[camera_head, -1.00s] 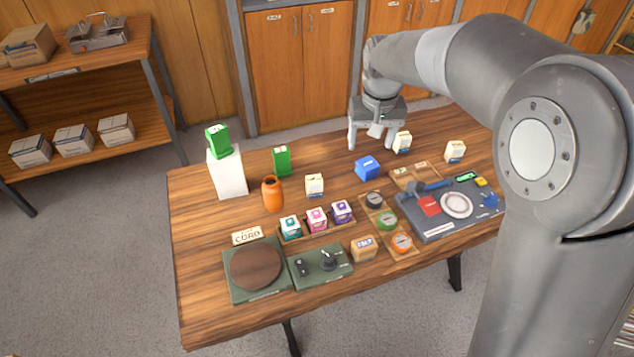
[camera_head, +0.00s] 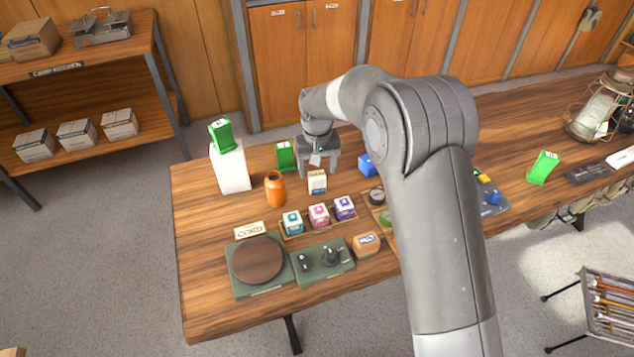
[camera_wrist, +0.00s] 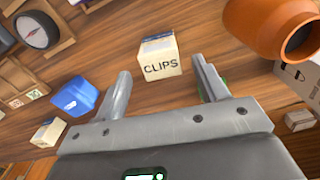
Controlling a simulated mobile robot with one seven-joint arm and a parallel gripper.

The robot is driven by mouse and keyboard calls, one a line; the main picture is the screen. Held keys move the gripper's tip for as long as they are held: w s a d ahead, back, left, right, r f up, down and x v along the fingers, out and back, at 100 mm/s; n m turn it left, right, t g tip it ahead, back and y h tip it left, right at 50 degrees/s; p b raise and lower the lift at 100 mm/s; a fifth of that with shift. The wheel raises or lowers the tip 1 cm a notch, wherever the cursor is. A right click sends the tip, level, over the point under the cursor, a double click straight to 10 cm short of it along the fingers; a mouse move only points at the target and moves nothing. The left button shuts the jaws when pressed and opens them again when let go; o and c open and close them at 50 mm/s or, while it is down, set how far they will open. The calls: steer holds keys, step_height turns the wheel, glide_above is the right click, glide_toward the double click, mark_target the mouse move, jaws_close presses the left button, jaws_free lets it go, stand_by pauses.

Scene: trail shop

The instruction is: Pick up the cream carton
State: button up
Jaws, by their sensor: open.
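A cream carton (camera_head: 317,184) with a dark blue top stands on the wooden table, right of the orange jar. In the wrist view the cream carton (camera_wrist: 160,62) reads "CLIPS" and shows between and just beyond my fingertips. My gripper (camera_head: 319,168) is open and empty, just behind and above this carton in the head view. In the wrist view my gripper (camera_wrist: 163,75) has its two fingers spread on either side, with no clear contact. A second, similar cream carton (camera_wrist: 47,133) lies at the lower left of the wrist view; my arm hides its place in the head view.
The orange jar (camera_head: 275,190) is close on the left, with a green carton (camera_head: 285,156) behind it. A blue box (camera_head: 366,164) stands to the right. Several small boxes, including a pink one (camera_head: 319,215), stand in front. Bare table lies at the left front.

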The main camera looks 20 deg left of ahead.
mark_target(317, 174)
steer(key=f, duration=0.5)
steer(key=shift+s+f, duration=0.2)
steer(key=c, duration=1.1)
